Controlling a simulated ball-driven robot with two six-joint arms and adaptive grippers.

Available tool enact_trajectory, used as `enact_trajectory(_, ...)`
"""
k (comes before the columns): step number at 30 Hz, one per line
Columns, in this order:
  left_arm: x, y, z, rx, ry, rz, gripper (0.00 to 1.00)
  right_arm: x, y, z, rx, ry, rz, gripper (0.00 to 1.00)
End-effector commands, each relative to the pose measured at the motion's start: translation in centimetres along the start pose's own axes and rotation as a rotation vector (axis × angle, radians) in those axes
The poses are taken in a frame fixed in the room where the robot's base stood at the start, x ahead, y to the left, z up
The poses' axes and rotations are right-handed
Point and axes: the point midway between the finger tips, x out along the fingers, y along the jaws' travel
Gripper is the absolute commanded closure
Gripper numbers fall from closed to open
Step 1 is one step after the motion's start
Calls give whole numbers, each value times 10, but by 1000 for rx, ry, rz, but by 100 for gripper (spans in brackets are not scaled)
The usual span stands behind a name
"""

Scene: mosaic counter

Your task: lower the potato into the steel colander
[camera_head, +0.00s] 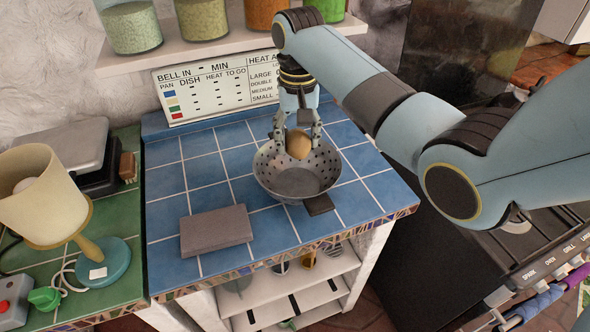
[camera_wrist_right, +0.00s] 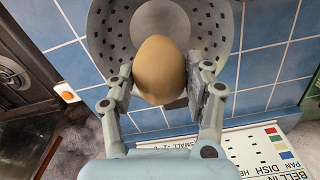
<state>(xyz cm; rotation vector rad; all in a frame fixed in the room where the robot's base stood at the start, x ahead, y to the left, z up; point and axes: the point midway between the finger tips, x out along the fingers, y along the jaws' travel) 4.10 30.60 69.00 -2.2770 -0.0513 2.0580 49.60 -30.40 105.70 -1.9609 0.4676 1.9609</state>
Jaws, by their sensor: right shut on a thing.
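The steel colander (camera_head: 295,184) stands on the blue-tiled counter, its perforated bowl open upward and a dark tab at its front. It also shows in the right wrist view (camera_wrist_right: 221,37), behind the potato. The tan potato (camera_head: 298,144) is between the fingers of my right gripper (camera_head: 297,135), which is shut on it. In the head view it overlaps the colander's back rim; I cannot tell exactly how high it is. In the right wrist view the potato (camera_wrist_right: 160,70) is seen over the bowl, one finger on each side. My left gripper is not in view.
A grey block (camera_head: 215,229) lies on the blue tiles (camera_head: 170,240) left of the colander. A sign board (camera_head: 215,88) stands at the back below a shelf of jars (camera_head: 202,18). A lamp (camera_head: 45,195) stands on the green tiles at left. Tiles right of the colander are clear.

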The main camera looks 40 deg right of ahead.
Motion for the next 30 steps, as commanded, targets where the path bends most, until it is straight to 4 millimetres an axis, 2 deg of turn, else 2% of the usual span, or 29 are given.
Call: enact_trajectory(30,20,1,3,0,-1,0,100,54,0,0,0,0,0,84)
